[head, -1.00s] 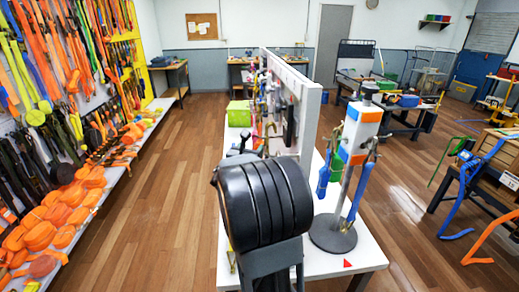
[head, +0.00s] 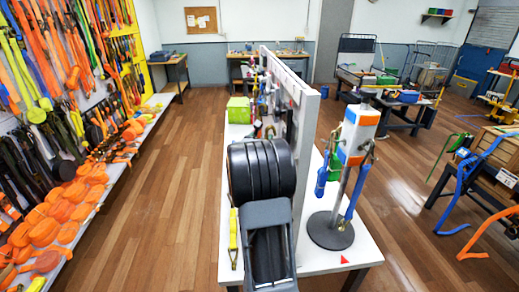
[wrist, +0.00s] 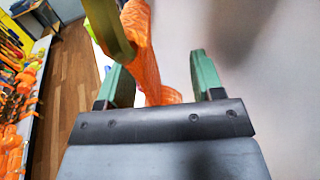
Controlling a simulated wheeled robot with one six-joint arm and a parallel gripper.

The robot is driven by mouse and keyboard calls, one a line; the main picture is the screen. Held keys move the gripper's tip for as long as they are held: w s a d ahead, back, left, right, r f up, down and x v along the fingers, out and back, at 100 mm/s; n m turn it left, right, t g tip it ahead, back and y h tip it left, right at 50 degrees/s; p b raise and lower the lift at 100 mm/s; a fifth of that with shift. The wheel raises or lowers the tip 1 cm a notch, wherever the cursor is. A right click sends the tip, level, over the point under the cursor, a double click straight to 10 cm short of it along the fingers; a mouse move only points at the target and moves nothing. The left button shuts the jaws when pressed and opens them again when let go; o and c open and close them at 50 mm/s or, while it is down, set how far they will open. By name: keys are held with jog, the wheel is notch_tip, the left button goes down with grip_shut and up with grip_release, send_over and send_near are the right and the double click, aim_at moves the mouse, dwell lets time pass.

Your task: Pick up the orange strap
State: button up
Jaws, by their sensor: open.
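In the wrist view an orange strap (wrist: 143,42) hangs against the pale upright panel (wrist: 255,60), and its lower part lies between the green fingers of my gripper (wrist: 162,75). The strap is nearer the left finger, and the gripper is open around this part. I cannot tell whether a finger touches it. An olive-yellow strap (wrist: 108,28) hangs in front of it at the upper left. In the head view my black arm link hides the gripper and this strap.
The white panel (head: 306,130) stands on a white table (head: 330,262). A round-based stand (head: 331,232) holds blue and green straps to its right. A yellow strap (head: 233,240) lies at the left table edge. Rolled orange straps (head: 45,232) fill the left shelf. The wooden aisle (head: 165,190) is clear.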

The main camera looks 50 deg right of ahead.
jog(key=shift+c, duration=0.4)
jog(key=c, duration=1)
jog(key=shift+r, duration=0.1)
jog(key=w+a+b, duration=0.1)
jog(key=w+a, duration=0.3)
jog(key=w+a+r+b, duration=0.1)
jog(key=w+a, duration=0.2)
jog(key=a, duration=0.2)
jog(key=w+a+b, duration=0.1)
jog(key=w+a, duration=0.3)
jog(key=shift+w+a+r, duration=0.15)
jog(key=shift+w+a, duration=0.15)
jog(key=shift+a, duration=0.1)
